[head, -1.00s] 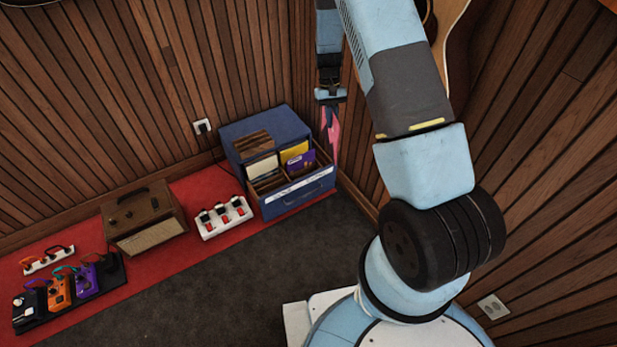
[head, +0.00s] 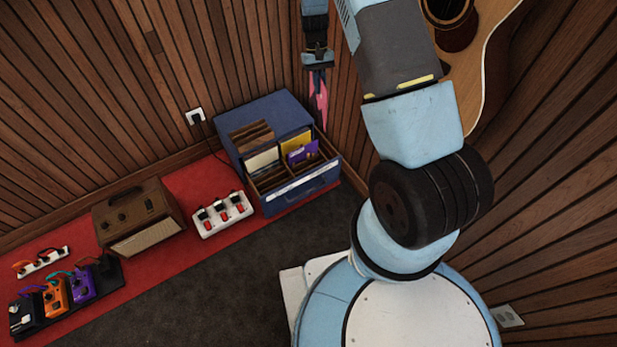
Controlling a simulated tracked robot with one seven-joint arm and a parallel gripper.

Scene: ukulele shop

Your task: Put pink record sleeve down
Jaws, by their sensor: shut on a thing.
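The pink record sleeve (head: 320,104) hangs edge-on from my gripper (head: 318,72), a thin pink strip in the head view. My gripper points down and is shut on the sleeve's upper part. The sleeve appears beside the back right corner of the blue record crate (head: 283,107); its exact height cannot be told. The crate stands open at the front, with a white label strip, wooden dividers and yellow, cream and purple sleeves inside.
A white power strip (head: 222,214) and a brown amplifier (head: 139,216) stand on the red carpet (head: 178,184) left of the crate. A pedal board (head: 66,296) lies further left. Wood-panelled walls close in behind and right; a guitar (head: 486,60) is at the upper right. Dark floor is clear in front.

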